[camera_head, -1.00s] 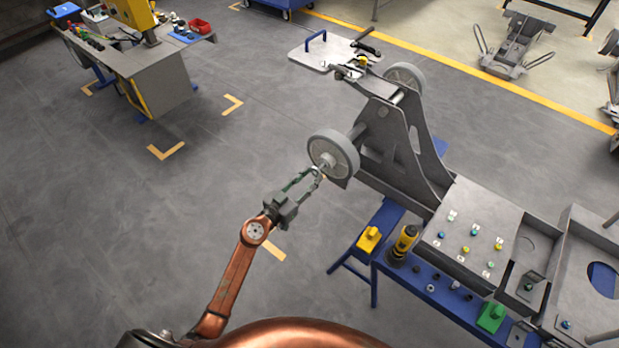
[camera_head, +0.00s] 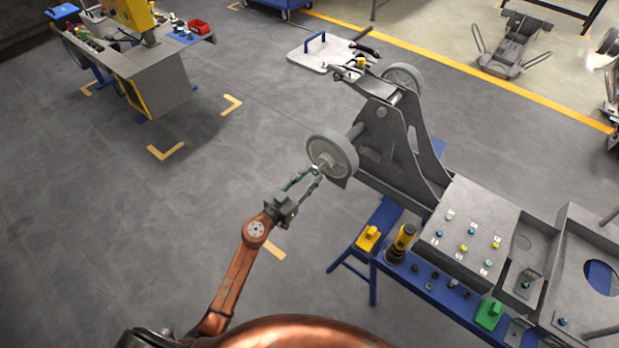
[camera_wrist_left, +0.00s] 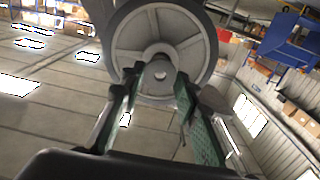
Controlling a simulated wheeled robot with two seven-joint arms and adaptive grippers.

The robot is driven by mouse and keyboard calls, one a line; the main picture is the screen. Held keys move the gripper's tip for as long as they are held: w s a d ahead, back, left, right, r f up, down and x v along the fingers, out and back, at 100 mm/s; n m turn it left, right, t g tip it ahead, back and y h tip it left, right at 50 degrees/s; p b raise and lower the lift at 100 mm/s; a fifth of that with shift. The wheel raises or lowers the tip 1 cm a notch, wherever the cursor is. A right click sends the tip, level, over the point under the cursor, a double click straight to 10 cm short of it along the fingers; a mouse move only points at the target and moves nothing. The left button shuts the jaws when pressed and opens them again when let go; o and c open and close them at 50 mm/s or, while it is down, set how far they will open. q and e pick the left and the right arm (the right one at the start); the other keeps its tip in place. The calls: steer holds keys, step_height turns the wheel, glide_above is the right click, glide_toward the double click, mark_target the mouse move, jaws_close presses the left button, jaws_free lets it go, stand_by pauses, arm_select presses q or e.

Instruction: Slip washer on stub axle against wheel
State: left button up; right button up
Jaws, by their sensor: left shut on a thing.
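The grey spoked wheel (camera_head: 332,154) is mounted upright on the near side of the chassis. The stub axle (camera_wrist_left: 158,76) sticks out of its hub toward me and shows end-on in the left wrist view, where the wheel (camera_wrist_left: 193,42) fills the top. My left gripper (camera_head: 318,174) is at the axle end in front of the hub. In the left wrist view its two green-padded fingers (camera_wrist_left: 158,83) stand on either side of a small grey round piece, which appears to be the washer around the axle. Whether it touches the wheel is unclear. My right gripper is out of view.
The grey chassis (camera_head: 400,172) rises just right of the wheel, with a second wheel (camera_head: 404,76) on its far side. A blue bench (camera_head: 420,283) with a yellow-black tool (camera_head: 402,243) stands at lower right. Floor left of my arm is clear.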

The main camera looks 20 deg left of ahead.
mark_target(317, 170)
arm_select(q)
steer(key=shift+w+d, duration=0.15)
steer(key=shift+w, duration=0.4)
steer(key=shift+w+d, duration=0.1)
steer(key=shift+w, duration=0.1)
stand_by(0.4)
steer(key=shift+p+x, duration=0.4)
steer(key=shift+x, duration=0.7)
steer(key=o, duration=1.3)
steer(key=shift+s+a+f, duration=0.1)
steer(key=shift+s+a, duration=0.15)
steer(key=shift+s, duration=0.25)
steer(key=v, duration=1.1)
steer(key=shift+d, duration=0.1)
